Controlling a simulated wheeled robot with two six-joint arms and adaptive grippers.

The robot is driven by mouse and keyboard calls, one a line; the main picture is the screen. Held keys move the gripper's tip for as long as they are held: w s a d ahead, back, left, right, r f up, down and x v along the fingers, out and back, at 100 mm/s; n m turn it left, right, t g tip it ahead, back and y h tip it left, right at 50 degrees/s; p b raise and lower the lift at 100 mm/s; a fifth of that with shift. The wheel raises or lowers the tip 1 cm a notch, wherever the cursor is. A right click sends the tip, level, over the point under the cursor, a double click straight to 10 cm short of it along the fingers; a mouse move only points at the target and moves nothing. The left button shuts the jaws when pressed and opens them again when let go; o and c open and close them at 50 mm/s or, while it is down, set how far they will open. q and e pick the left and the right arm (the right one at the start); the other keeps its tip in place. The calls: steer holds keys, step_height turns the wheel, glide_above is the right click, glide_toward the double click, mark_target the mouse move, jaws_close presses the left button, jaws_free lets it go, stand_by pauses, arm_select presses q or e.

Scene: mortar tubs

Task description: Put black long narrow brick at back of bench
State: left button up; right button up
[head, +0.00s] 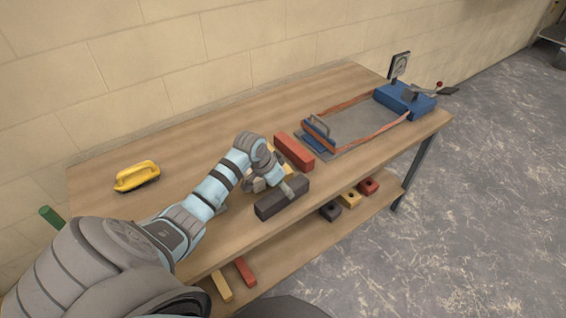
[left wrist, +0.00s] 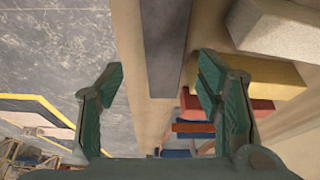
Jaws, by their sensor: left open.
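The black long narrow brick (head: 284,200) lies on the bench (head: 190,160) close to its front edge, roughly along that edge. In the left wrist view the dark brick (left wrist: 165,45) runs lengthwise, in line with the gap between the fingers. My left gripper (head: 275,184) is open over the brick's back side in the head view. Its two green fingers (left wrist: 160,85) stand apart with nothing gripped; I cannot tell how high they are above the brick. The back of the bench, along the wall, is bare in the middle. My right gripper is not in view.
A red brick (head: 293,151) lies behind the black one, with a yellow block (left wrist: 255,80) partly hidden by my gripper. A yellow-handled brush (head: 136,175) stands at left. A blue-ended apparatus (head: 405,99) stands at right. More bricks (head: 349,198) lie on the lower shelf.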

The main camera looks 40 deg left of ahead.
mark_target(282, 192)
arm_select(q)
steer(key=x, duration=0.2)
steer(key=b+x, duration=0.1)
steer(key=x, duration=0.3)
steer(key=shift+s+a+f, duration=0.1)
steer(key=shift+s+a, duration=0.25)
jaws_close()
